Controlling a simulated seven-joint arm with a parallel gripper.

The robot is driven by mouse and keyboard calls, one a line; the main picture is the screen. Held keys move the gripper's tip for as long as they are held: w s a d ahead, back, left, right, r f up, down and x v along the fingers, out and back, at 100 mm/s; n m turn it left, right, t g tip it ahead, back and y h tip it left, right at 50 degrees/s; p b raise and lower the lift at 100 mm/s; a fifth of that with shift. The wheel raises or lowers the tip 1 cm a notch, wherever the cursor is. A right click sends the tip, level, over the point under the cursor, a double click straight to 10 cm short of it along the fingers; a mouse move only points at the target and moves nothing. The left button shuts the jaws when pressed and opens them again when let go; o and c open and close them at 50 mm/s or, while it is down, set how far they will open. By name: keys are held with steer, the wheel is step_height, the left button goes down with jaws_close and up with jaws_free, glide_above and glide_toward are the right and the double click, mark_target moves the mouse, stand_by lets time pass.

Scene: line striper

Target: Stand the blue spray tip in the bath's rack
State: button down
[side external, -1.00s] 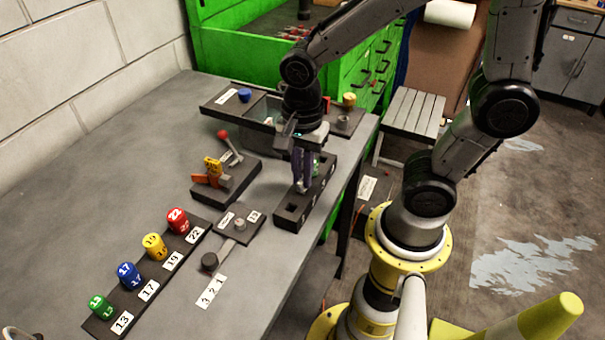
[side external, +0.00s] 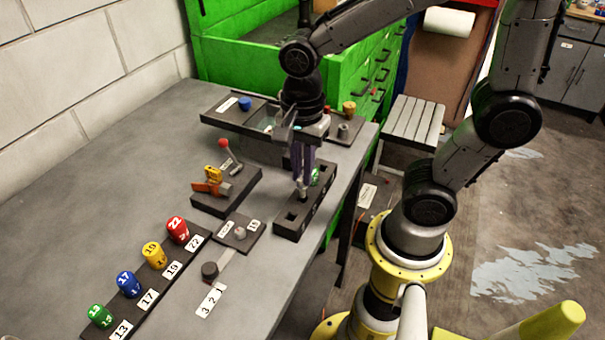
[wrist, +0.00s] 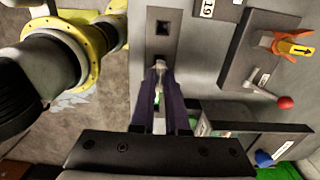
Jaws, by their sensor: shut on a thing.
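A blue cap-like piece (side external: 245,103) stands on the dark ledge at the left of the clear-walled bath (side external: 268,117); it also shows in the wrist view (wrist: 263,158). I cannot tell for sure whether it is the blue spray tip. My gripper (side external: 303,185) points down over a dark block with square holes (side external: 291,222). Its purple fingers are shut on a small grey metallic piece (wrist: 159,67), at the block's top near a hole. Any colour on this piece is hidden between the fingers. The bath's rack is mostly hidden behind my gripper.
A green piece (side external: 316,176) is in the block behind the fingers. A red-knobbed lever (side external: 223,144) and an orange clamp (side external: 208,186) stand left of the block. Numbered coloured caps line a strip (side external: 143,300) at front left. A yellow piece (side external: 349,108) stands right of the bath.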

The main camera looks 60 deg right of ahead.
steer(key=shift+r, duration=1.25)
steer(key=shift+w+r, duration=0.1)
steer(key=shift+r, duration=0.15)
steer(key=w+d+r+m, duration=0.2)
steer(key=w+d+r, duration=0.1)
steer(key=w+d, duration=0.35)
steer(key=w+d+r+m, duration=0.2)
steer(key=w+d+r, duration=0.1)
steer(key=w+d, duration=0.4)
steer(key=w+d+f+m, duration=0.1)
steer(key=d+f+m, duration=0.1)
steer(key=d+f, duration=0.2)
steer(key=shift+w+d+f, duration=0.35)
steer(key=shift+w+f, duration=0.05)
steer(key=shift+f, duration=1.5)
steer(key=shift+f, duration=2)
steer(key=c, duration=0.8)
jaws_free()
steer(key=shift+c, duration=0.2)
